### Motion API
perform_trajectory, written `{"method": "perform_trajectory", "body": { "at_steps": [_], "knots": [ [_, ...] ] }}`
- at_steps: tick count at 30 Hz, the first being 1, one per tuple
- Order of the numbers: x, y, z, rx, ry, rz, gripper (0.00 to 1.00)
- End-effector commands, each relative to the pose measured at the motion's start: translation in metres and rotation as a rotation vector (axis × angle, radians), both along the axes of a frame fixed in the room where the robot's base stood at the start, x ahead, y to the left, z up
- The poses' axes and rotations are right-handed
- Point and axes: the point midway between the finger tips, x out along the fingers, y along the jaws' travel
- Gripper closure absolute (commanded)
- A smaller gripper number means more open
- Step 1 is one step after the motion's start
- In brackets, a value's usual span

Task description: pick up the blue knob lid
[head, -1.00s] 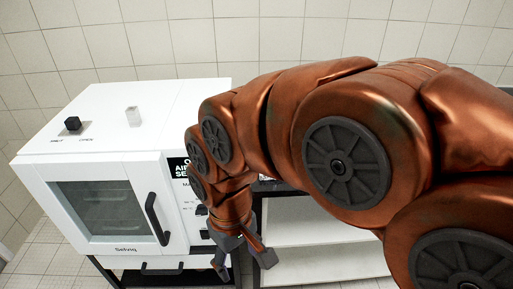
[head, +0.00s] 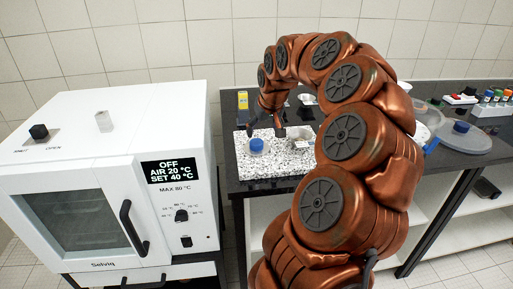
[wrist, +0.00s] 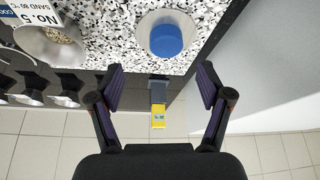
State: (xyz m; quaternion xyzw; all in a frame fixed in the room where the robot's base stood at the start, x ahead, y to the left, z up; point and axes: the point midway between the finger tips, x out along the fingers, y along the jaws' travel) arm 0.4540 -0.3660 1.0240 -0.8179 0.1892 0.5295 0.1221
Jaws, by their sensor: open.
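A round blue knob (head: 257,145) on a pale round piece sits on the speckled granite slab (head: 290,166). It also shows in the wrist view (wrist: 166,40) at the top, centred and beyond my fingertips. A second blue knob (head: 461,127) stands on a wide, flat, greyish see-through lid (head: 478,140) on the bench at the right. I cannot tell which one the task names. My gripper (head: 265,124) is above the slab, close to the first knob and apart from it. In the wrist view my gripper (wrist: 160,84) is open, with nothing held between the fingers.
A white oven (head: 110,180) stands left of the slab. A labelled cup of grains (wrist: 55,40) is on the slab beside the knob. A yellow-and-grey item (head: 243,101) stands behind. Coloured-cap bottles (head: 497,97) are at the far right of the black bench.

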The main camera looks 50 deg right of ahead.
Motion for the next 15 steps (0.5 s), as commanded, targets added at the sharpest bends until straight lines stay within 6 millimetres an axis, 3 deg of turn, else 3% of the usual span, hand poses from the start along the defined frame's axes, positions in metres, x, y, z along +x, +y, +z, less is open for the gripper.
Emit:
{"method": "perform_trajectory", "body": {
  "at_steps": [15],
  "knots": [
    [0.020,-0.003,-0.037,0.002,0.004,0.002,0.22]
  ]
}}
